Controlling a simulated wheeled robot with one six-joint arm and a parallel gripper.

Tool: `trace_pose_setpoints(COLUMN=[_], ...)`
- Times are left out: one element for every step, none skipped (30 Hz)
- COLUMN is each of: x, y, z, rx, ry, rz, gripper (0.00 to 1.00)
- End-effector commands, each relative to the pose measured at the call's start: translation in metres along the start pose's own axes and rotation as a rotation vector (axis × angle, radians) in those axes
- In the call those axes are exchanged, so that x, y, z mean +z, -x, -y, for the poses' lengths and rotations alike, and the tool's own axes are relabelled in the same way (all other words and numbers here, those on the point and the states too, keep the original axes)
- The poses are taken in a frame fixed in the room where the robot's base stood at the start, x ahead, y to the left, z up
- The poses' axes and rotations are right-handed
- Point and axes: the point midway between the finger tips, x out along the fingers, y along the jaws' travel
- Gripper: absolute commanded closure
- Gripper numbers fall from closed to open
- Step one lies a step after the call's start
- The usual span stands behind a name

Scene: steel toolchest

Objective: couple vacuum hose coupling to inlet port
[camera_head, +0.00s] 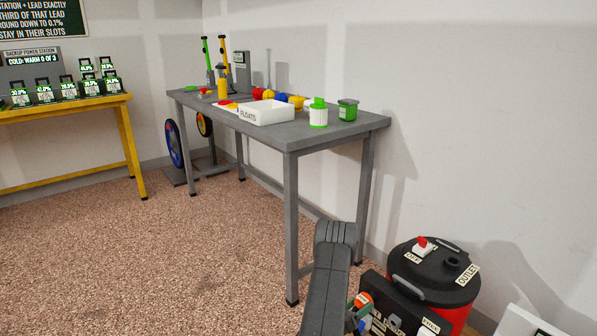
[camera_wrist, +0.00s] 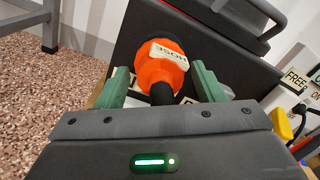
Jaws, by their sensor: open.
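The orange hose coupling (camera_wrist: 160,70), with a white label reading HOSE, is in the middle of the wrist view, with a black hose end below it. My gripper (camera_wrist: 159,78) is open, its two green fingers on either side of the coupling; I cannot tell whether they touch it. The coupling also shows as a small orange shape in the head view (camera_head: 363,299), near the end of my arm. The red and black vacuum drum (camera_head: 435,290) stands at lower right, with a black port (camera_head: 453,263) on its lid near an OUTLET label. I cannot pick out the inlet port for certain.
A black panel with a FREE label (camera_wrist: 297,80) is close to my gripper at right. A grey workbench (camera_head: 300,135) with a white FLOATS tray (camera_head: 266,113) stands behind my arm. A yellow table (camera_head: 65,108) is at far left. The floor between is open.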

Motion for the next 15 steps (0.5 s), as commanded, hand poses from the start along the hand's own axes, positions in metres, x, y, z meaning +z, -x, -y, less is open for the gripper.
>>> trace_pose_setpoints(x=[0.0001,0.0002,0.0003,0.0003,0.0004,0.0004,0.0004,0.0004,0.0004,0.0004,0.0004,0.0003,0.0004,0.0004,0.0005], y=[-0.0006,-0.0006,-0.0006,-0.0006,-0.0006,-0.0005,-0.0005,-0.0005,-0.0005,-0.0005,-0.0005,-0.0004,-0.0004,-0.0004,-0.0004], z=[0.0,0.0001,0.0001,0.0001,0.0001,0.0002,0.0001,0.0001,0.0002,0.0002,0.0001,0.0002,0.0001,0.0001,0.0002], rx=[0.0,0.0,0.0,0.0,0.0,0.0,0.0,0.0,0.0,0.0,0.0,0.0,0.0,0.0,0.0], ry=[0.0,0.0,0.0,0.0,0.0,0.0,0.0,0.0,0.0,0.0,0.0,0.0,0.0,0.0,0.0], rz=[0.0,0.0,0.0,0.0,0.0,0.0,0.0,0.0,0.0,0.0,0.0,0.0,0.0,0.0,0.001], gripper=[0.38,0.38,0.38,0.38,0.38,0.38,0.38,0.44,0.52,0.58,0.64,0.72,0.77,0.83,0.91])
